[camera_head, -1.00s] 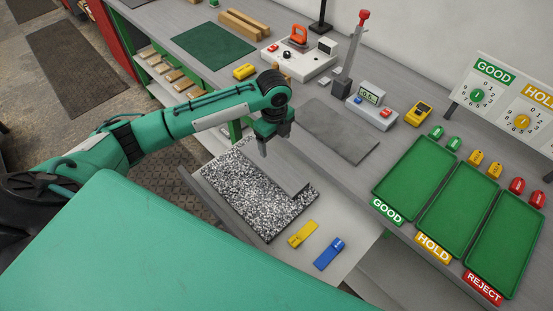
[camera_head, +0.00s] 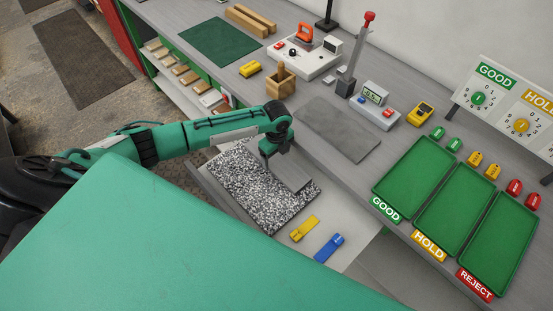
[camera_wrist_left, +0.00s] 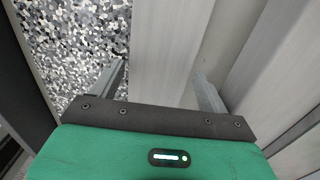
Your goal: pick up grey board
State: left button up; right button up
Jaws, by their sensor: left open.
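The grey board (camera_head: 292,174) is a flat, plain piece in the head view. It lies along the far right part of a black-and-white speckled surface (camera_head: 252,205) in the pulled-out drawer. My left gripper (camera_head: 267,160) points down over the board's left end and hides part of it. In the left wrist view the open fingers (camera_wrist_left: 161,72) stand on either side of the pale grey board (camera_wrist_left: 170,40), with the speckled surface to the left. I cannot tell whether the fingers touch it. My right gripper is not in view.
A yellow tag (camera_head: 305,228) and a blue tag (camera_head: 328,248) lie in front of the drawer's speckled area. A grey mat (camera_head: 338,134) and wooden holder (camera_head: 281,84) are on the bench behind. Green GOOD, HOLD and REJECT trays (camera_head: 455,215) stand at right.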

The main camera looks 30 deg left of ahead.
aim_at(277, 160)
pick_arm(q)
jog(key=shift+f, duration=1.15)
jog(key=c, duration=0.8)
jog(key=shift+r, duration=0.1)
jog(key=shift+w+r, duration=0.1)
jog(key=shift+r, duration=0.4)
jog(key=shift+r+b, duration=2.1)
jog(key=shift+r, duration=7.4)
